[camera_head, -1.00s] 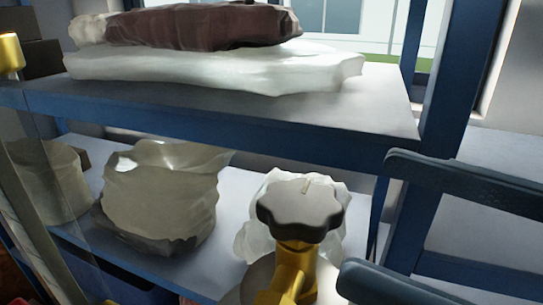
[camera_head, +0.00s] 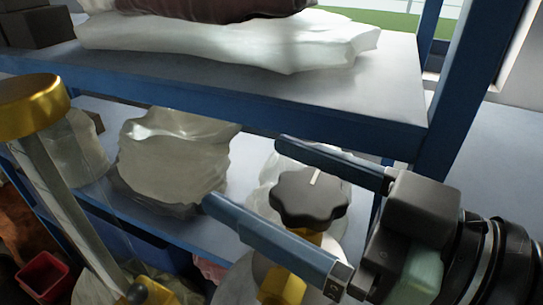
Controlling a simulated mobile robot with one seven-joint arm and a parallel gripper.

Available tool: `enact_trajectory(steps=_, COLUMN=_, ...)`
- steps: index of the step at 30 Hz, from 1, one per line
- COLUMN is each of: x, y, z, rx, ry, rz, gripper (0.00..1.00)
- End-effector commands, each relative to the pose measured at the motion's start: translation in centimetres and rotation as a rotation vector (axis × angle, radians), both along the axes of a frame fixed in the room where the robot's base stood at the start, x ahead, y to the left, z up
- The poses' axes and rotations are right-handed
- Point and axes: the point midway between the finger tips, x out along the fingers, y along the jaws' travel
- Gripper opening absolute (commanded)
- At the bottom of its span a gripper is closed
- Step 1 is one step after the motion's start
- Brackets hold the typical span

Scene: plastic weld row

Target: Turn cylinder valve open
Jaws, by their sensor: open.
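The cylinder valve has a dark lobed knob (camera_head: 308,203) with a pale line mark on its top near the far edge. Below it is a yellow valve body (camera_head: 284,286) on a light, rounded cylinder top (camera_head: 242,276). My gripper (camera_head: 247,175) comes in from the right and is open and empty. One finger passes behind the knob in the picture, the other in front of it. The knob shows between them, with a visible gap to the far finger. The near finger hides part of the valve body. I cannot tell whether the near finger touches the knob.
A blue-framed shelf (camera_head: 270,108) stands behind, with white and brown wrapped bundles on top and a pale bag (camera_head: 172,160) on its lower level. A yellow-topped post (camera_head: 35,105) stands at left. A red bin (camera_head: 43,275) sits at lower left.

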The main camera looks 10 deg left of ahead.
Motion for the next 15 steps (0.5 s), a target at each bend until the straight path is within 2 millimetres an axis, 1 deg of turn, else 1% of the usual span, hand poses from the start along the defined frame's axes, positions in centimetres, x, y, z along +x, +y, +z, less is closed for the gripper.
enact_trajectory(steps=3, x=0.19, y=0.4, z=0.01, rx=0.0, ry=0.0, rz=0.0, gripper=0.99)
enact_trajectory(steps=10, x=0.21, y=0.4, z=-0.04, rx=0.0, ry=-0.001, rz=0.0, gripper=0.99)
enact_trajectory(steps=14, x=0.21, y=0.39, z=-0.03, rx=0.0, ry=-0.001, rz=0.0, gripper=0.75)
enact_trajectory(steps=15, x=0.2, y=0.38, z=-0.03, rx=0.0, ry=-0.001, rz=0.0, gripper=0.68)
